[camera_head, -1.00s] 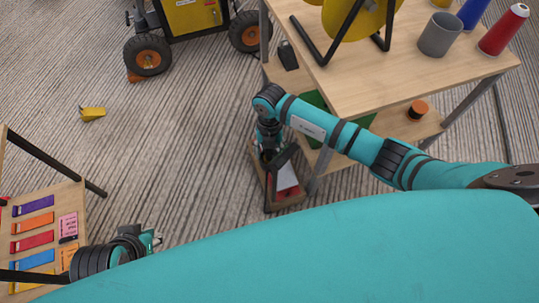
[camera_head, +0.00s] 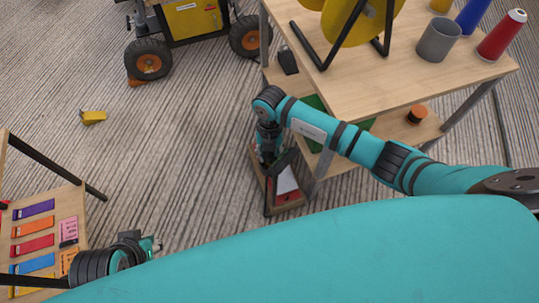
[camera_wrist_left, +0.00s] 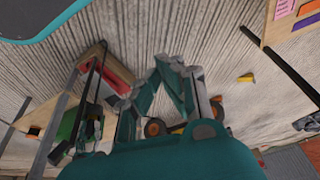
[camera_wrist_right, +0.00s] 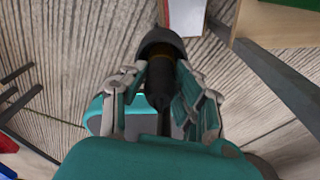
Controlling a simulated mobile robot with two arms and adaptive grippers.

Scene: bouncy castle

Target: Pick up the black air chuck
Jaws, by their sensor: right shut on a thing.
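My right gripper (camera_head: 271,163) is low over a wooden-edged board with red and white on it (camera_head: 287,198), beside the table. In the right wrist view, the fingers of my right gripper (camera_wrist_right: 160,88) are closed around a dark, round piece with a brownish band (camera_wrist_right: 157,68); it looks like the black air chuck. Its lower end is between the fingers and partly hidden. My left gripper (camera_head: 153,244) is at the lower left, near the rack, away from the chuck. Its fingers show in the left wrist view (camera_wrist_left: 175,75), with nothing clearly held; their opening is unclear.
A rack of coloured strips (camera_head: 34,225) is at left. A wheeled yellow machine (camera_head: 190,20) stands behind. Mid-left floor is mostly clear.

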